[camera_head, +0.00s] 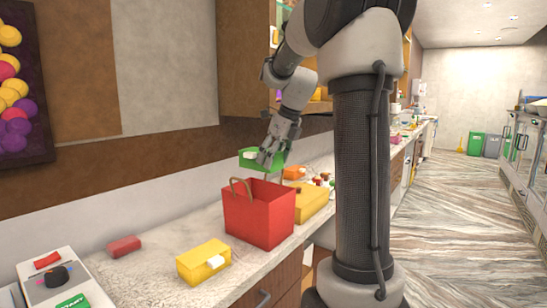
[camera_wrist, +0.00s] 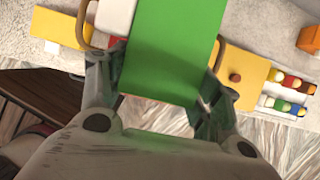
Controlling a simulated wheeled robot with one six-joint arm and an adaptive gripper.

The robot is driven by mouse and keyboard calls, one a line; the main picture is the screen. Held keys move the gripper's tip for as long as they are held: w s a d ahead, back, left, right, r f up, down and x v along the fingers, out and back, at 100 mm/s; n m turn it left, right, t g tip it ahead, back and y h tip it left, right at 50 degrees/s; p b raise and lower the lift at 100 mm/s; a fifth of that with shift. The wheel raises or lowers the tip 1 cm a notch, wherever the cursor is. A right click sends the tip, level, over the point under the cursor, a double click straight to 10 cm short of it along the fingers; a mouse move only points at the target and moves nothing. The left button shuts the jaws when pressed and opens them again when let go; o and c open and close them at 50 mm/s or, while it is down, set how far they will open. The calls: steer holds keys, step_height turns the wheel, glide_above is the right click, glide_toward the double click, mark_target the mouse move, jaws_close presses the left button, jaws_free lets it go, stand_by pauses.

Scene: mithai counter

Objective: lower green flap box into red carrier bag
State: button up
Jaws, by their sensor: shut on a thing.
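The green flap box (camera_head: 251,155) is held by my gripper (camera_head: 270,158) above the counter, just above and behind the red carrier bag (camera_head: 259,216) in the head view. In the wrist view the green box (camera_wrist: 175,45) fills the space between the two fingers of my gripper (camera_wrist: 165,100). The red bag stands upright on the counter with brown handles at its top. In the wrist view the bag is mostly hidden under the green box; its handles (camera_wrist: 84,22) show on both sides of the box.
A yellow box with a white flap (camera_head: 204,262) is left of the bag, and a larger yellow box (camera_head: 311,203) is behind its right side. A small red box (camera_head: 124,246) lies far left. An orange box (camera_head: 294,173) is farther back. The counter between is clear.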

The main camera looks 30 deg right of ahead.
mark_target(276, 169)
steer(key=shift+f, duration=0.9)
steer(key=shift+f, duration=0.15)
steer(key=shift+f, duration=1.05)
steer(key=shift+f, duration=1.2)
steer(key=shift+f, duration=0.1)
steer(key=shift+f, duration=1.1)
steer(key=shift+f, duration=0.1)
steer(key=shift+f, duration=1.1)
